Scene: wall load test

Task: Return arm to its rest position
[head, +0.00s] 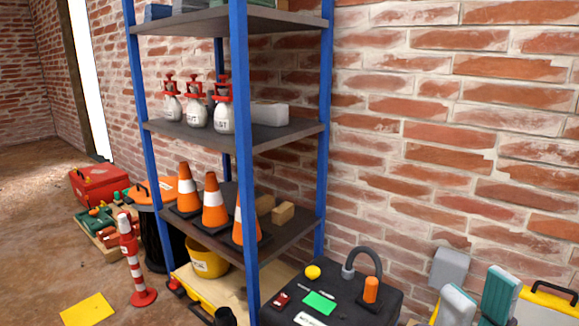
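My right gripper (479,290) shows at the bottom right edge. Its two grey and teal fingers point up and stand apart, with nothing seen between them. The rest of it and its arm are cut off by the frame's lower edge. It is to the right of the black case top, in front of the brick wall, apart from the shelf. My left gripper is not in view.
A blue-post shelf (240,150) holds white bottles (196,112) and orange cones (213,203). A black case (385,305) bears small items. A yellow bucket (207,262), a red-white post (133,262) and a red toolbox (100,186) stand left.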

